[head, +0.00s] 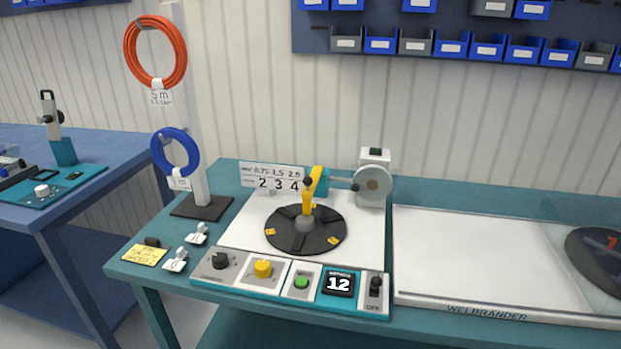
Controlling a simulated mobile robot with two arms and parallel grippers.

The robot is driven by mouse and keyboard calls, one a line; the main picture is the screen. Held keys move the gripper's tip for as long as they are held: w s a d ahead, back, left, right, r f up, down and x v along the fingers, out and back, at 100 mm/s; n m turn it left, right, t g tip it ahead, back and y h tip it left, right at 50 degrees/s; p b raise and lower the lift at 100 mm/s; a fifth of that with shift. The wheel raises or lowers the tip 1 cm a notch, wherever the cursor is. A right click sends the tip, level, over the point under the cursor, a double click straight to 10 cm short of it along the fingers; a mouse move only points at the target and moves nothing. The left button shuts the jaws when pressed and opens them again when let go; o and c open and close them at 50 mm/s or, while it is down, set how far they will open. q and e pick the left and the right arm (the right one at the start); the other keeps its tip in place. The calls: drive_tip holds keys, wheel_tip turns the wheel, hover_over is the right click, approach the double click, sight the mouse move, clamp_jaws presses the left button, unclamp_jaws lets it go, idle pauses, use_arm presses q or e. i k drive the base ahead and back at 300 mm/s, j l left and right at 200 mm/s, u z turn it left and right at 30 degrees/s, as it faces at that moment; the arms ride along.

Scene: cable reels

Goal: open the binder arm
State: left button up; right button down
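The binder arm appears to be the yellow arm (313,188) standing over the black round turntable (286,230) of the teal and white machine on the table. I cannot tell whether the arm is open or closed. Neither of my grippers is in view.
A control panel with a black knob, yellow knob (263,268), green button (302,283), display reading 12 (339,284) and switch (375,285) lines the front. A stand (202,206) with orange and blue cable coils is left. A white tray (470,255) is right.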

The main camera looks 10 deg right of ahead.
sight(310, 181)
drive_tip(key=i+l+u, duration=0.1)
drive_tip(key=u, duration=0.35)
drive_tip(key=l+u, duration=0.4)
drive_tip(key=i, duration=0.05)
